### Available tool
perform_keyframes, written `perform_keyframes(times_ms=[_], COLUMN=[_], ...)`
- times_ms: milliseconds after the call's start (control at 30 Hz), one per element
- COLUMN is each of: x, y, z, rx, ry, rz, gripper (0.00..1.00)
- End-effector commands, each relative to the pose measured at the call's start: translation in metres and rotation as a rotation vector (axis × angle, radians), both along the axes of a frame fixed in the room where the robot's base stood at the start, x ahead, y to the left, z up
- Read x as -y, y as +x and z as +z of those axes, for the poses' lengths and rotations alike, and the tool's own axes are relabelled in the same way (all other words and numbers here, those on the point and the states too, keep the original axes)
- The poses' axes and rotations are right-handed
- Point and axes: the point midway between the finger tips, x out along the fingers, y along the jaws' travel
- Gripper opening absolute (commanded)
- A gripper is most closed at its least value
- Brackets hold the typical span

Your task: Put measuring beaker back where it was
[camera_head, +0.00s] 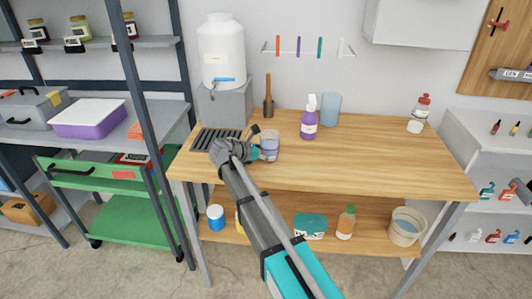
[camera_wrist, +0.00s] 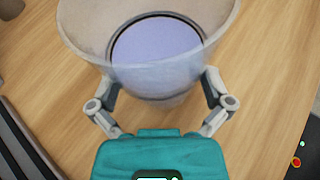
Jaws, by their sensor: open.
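A clear measuring beaker (camera_head: 270,146) with a pale violet-blue inside stands on the left part of the wooden table, just right of the black drain grate. The wrist view shows the beaker (camera_wrist: 158,45) from above, with its wide rim at the top of the picture. My gripper (camera_head: 258,151) is at the beaker's near left side. In the wrist view my gripper (camera_wrist: 158,90) is open, with one finger on each side of the beaker. I cannot tell whether the fingers touch it.
The black grate (camera_head: 216,140) lies left of the beaker, below a white water tank (camera_head: 221,52). A purple pump bottle (camera_head: 309,120), a bluish cup (camera_head: 331,108) and a red-capped bottle (camera_head: 419,115) stand along the back. The table's (camera_head: 390,160) right half is mostly clear.

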Motion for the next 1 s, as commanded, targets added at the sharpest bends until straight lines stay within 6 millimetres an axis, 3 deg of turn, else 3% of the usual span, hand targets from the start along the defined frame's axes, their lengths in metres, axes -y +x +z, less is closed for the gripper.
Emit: perform_keyframes(times_ms=[367,1000], x=[-0.004,-0.073], y=[-0.002,-0.054], z=[0.005,0.042], rx=[0.000,-0.001], ry=[0.000,-0.001], rz=[0.001,0.003], gripper=[1.00,1.00])
